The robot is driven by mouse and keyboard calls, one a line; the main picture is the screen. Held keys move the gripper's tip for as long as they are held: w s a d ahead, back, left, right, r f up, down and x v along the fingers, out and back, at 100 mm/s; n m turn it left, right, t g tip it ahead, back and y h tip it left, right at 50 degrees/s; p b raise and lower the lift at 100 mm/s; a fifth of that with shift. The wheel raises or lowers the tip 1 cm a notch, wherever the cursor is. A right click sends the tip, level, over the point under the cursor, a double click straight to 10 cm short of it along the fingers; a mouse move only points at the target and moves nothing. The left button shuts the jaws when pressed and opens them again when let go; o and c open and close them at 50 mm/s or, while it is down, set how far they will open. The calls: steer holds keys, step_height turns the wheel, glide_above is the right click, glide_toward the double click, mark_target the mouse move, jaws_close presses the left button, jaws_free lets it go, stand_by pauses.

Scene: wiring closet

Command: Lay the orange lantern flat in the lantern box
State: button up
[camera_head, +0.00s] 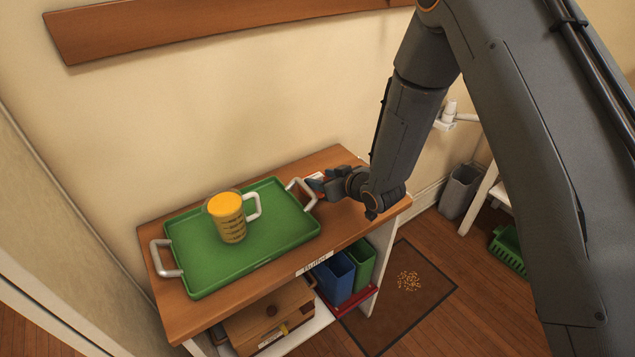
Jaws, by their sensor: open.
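I see nothing that I can surely name as the orange lantern or the lantern box. My gripper (316,185) is open, low over the right part of the wooden shelf top, beside the right handle of a green tray. A small red-orange and white thing (316,176) shows partly behind my gripper, which hides most of it; I cannot tell what it is. A clear mug with yellow-orange contents (231,220) and a pale handle stands upright on the tray, apart from my gripper.
The green tray (284,238) with two raised grey handles fills much of the wooden top (182,316). Below are a wooden box (250,325), a blue bin (335,279) and a green bin (361,262). A grey wastebasket (460,192) and a mat (424,302) with crumbs are on the floor.

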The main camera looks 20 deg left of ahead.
steer(key=shift+w+a+f, duration=0.15)
steer(key=shift+a, duration=0.05)
steer(key=c, duration=1.2)
